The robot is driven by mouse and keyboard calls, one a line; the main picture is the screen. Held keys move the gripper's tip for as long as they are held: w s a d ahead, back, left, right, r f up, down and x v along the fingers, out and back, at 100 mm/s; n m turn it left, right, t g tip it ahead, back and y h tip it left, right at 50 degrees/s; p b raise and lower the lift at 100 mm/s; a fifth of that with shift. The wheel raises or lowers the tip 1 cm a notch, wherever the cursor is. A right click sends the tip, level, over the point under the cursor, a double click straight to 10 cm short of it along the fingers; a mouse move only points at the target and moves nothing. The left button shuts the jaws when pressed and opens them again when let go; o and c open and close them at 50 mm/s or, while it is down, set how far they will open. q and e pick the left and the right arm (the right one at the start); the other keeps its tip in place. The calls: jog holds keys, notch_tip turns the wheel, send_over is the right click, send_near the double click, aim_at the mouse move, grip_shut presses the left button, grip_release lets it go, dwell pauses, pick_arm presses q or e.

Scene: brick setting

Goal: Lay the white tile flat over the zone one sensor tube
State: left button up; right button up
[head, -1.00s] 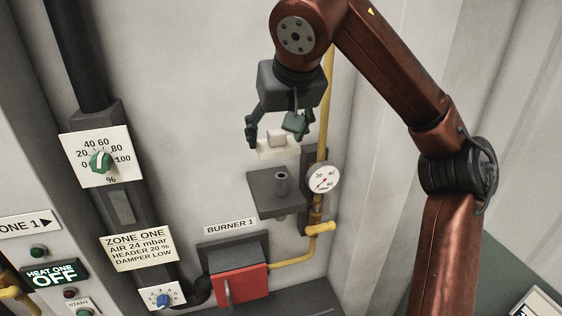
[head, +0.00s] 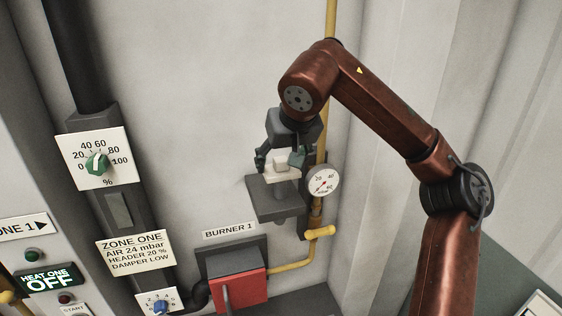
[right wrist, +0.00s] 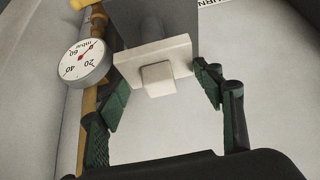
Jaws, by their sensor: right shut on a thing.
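The white tile (head: 281,173), a pale plate with a small block-shaped grip on top, is in my right gripper (head: 280,159). The gripper is shut on the tile and points down at it. The tile is just over the dark grey shelf (head: 262,198) on the wall, where the sensor tube stands. The tube is mostly hidden by the tile, and I cannot tell whether they touch. In the right wrist view the tile (right wrist: 178,50) shows between the green finger pads (right wrist: 160,80), with the shelf behind it. My left gripper is not in view.
A round pressure gauge (head: 322,181) and a yellow pipe (head: 321,150) stand close to the right of the shelf. The red burner box (head: 245,291) is below. The wall left of the shelf is clear up to the zone one panel (head: 135,253).

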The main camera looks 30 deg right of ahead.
jog(key=shift+a, duration=0.1)
jog(key=shift+f, duration=0.45)
jog(key=o, duration=1.2)
jog(key=shift+r, duration=0.15)
jog(key=shift+r, duration=0.35)
jog(key=shift+p+v, duration=0.95)
jog(key=shift+v, duration=5.05)
